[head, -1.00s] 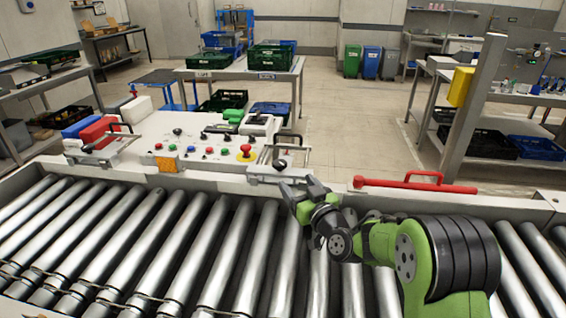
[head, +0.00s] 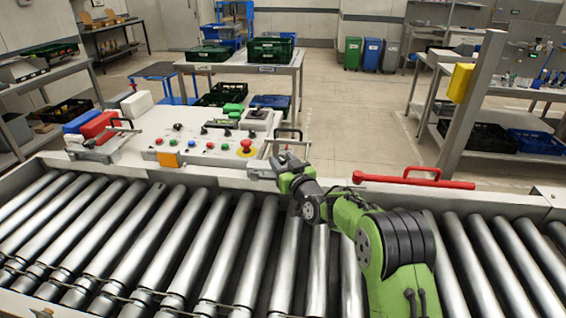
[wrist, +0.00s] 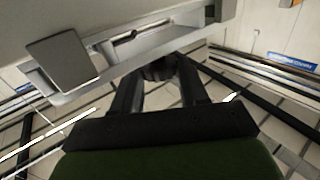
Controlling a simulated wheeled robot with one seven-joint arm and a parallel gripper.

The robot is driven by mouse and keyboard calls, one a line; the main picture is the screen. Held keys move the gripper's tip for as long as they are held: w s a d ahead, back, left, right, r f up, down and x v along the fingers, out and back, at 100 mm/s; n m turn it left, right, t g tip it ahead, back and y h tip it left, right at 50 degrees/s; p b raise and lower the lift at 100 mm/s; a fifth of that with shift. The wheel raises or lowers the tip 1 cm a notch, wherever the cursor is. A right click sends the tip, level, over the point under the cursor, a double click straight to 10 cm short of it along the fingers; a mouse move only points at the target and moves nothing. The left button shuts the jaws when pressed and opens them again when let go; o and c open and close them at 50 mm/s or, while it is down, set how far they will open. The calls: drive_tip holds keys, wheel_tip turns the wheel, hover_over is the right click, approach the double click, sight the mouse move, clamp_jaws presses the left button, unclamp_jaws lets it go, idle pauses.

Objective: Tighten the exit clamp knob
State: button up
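The right-hand clamp (head: 262,171) sits on the conveyor's far rail, with a dark handle standing up behind it. My gripper (head: 283,166) is at this clamp in the head view and covers its black knob there. In the wrist view my gripper (wrist: 160,76) has its two dark fingers apart, reaching up to a dark round knob (wrist: 158,67) under the pale clamp body (wrist: 70,60). The knob is at the fingertips; I cannot tell whether they touch it. A similar clamp (head: 92,152) sits farther left on the rail.
A control panel (head: 205,150) with coloured buttons stands behind the rail. A red handle bar (head: 415,182) lies along the rail to the right. Metal rollers (head: 150,240) fill the foreground and carry no crate. A grey post (head: 475,105) stands at the right.

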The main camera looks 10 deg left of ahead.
drive_tip(key=c, duration=0.5)
drive_tip(key=shift+o, duration=0.2)
drive_tip(key=m+t+h+b, duration=0.1)
drive_tip(key=m+h, duration=0.1)
drive_tip(key=h, duration=0.1)
drive_tip(key=a+m+t+h+b, duration=0.1)
drive_tip(key=m+h, duration=0.1)
drive_tip(key=m+t+h+b, duration=0.1)
drive_tip(key=m+h, duration=0.1)
drive_tip(key=h, duration=0.1)
drive_tip(key=shift+s+a+f+h, duration=0.15)
drive_tip(key=shift+s+a+h, duration=0.1)
drive_tip(key=shift+s+h, duration=0.1)
drive_tip(key=m+h, duration=0.1)
drive_tip(key=h, duration=0.1)
drive_tip(key=m+h+p, duration=0.1)
drive_tip(key=shift+a+r+t+h, duration=0.15)
drive_tip(key=shift+r+t+h, duration=0.05)
drive_tip(key=shift+t+h, duration=0.15)
drive_tip(key=shift+w+m+h+p, duration=0.1)
drive_tip(key=shift+m+h+p, duration=0.2)
drive_tip(key=shift+m+h, duration=0.3)
